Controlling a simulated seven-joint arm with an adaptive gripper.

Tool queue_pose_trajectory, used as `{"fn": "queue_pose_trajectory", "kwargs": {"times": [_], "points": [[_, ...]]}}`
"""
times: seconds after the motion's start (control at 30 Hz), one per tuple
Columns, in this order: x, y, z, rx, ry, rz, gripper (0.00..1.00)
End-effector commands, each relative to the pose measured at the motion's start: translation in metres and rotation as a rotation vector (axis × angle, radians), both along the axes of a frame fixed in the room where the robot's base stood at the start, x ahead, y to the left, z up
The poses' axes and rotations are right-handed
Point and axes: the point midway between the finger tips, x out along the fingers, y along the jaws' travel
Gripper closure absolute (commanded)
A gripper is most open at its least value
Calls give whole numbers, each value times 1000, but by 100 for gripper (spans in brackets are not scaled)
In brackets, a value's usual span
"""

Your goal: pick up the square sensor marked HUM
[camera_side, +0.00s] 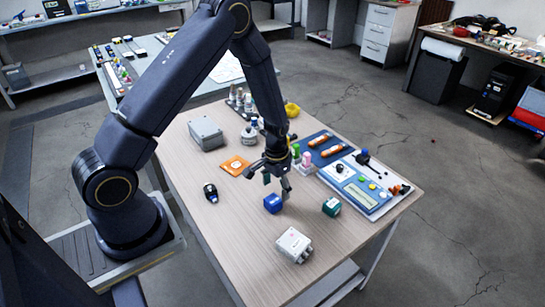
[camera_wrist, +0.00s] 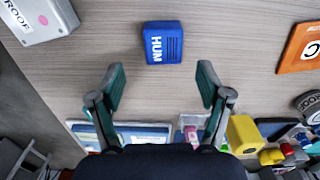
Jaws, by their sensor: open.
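The square sensor marked HUM (camera_wrist: 163,43) is a blue block with white letters and slots on its face. In the wrist view it lies on the table beyond my fingertips, roughly centred between them. In the side view the blue sensor (camera_side: 273,203) sits on the wooden table just below and left of my gripper (camera_side: 278,185). My gripper also shows in the wrist view (camera_wrist: 160,88), with its two green-padded fingers spread and nothing between them. The sensor is apart from both fingers.
A teal block (camera_side: 331,206) and a grey-white box (camera_side: 294,245) stand near the blue sensor. A dark device (camera_side: 211,192) and an orange square (camera_side: 235,166) lie to the left. Bare table lies around the sensor.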

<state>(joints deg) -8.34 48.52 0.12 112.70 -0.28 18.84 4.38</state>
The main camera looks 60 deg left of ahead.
Motion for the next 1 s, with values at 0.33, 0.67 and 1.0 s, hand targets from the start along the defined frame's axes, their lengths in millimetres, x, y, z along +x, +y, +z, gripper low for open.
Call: {"fn": "queue_pose_trajectory", "kwargs": {"times": [0.33, 0.67, 1.0], "points": [[-10, 4, -39, 0, 3, 1, 23], [-8, 4, -59, 0, -1, 0, 23], [-8, 4, -58, 0, -1, 0, 50]]}}
